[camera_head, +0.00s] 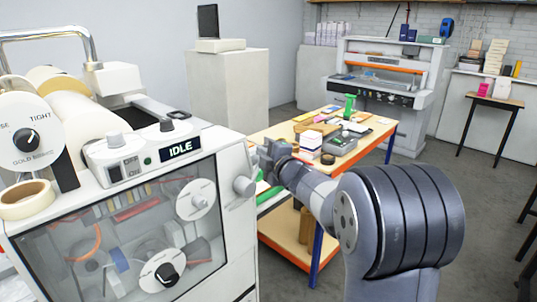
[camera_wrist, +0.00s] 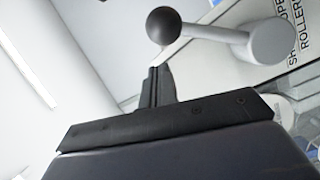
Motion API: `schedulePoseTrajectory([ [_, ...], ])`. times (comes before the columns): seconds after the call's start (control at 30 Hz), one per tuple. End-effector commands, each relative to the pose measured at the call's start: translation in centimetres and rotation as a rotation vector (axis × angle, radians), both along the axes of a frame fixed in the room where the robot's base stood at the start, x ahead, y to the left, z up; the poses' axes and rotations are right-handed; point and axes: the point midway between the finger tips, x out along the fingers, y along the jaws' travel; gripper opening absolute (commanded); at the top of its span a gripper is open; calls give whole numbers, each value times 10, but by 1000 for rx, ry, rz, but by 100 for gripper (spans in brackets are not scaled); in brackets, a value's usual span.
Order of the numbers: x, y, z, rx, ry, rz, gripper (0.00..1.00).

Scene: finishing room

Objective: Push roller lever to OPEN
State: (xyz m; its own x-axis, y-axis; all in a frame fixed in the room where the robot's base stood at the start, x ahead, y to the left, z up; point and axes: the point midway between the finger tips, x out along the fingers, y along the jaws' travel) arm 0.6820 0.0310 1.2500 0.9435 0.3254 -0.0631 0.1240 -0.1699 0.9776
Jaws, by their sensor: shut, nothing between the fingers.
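The roller lever shows in the wrist view as a pale grey arm (camera_wrist: 215,33) with a dark ball knob (camera_wrist: 163,25) at its left end. Its other end joins a round hub (camera_wrist: 270,41) on a white panel. A partly cut-off label (camera_wrist: 300,32) beside the hub reads in part "SH", "OPE" and "ROLLER". My gripper (camera_wrist: 156,72) is shut and empty, its fingertips just below the knob in the picture; I cannot tell whether they touch it. In the head view my gripper (camera_head: 266,158) is beside the right side of the machine (camera_head: 228,215), near a grey round part (camera_head: 243,186).
The machine's display (camera_head: 180,149) reads IDLE. A work table (camera_head: 375,138) with boxes and tools stands close behind my gripper. A large press (camera_head: 385,85) stands at the back, and a small side table (camera_head: 490,100) at the right. Grey floor is open at the right.

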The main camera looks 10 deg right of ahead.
Motion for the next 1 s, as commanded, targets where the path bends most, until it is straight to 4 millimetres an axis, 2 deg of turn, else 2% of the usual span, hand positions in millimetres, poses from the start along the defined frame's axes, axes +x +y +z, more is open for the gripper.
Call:
schedulePoseTrajectory([
  [0.4,14,-19,-7,-1,0,-1,0],
  [1.0,16,-24,-9,-1,2,-6,0],
])
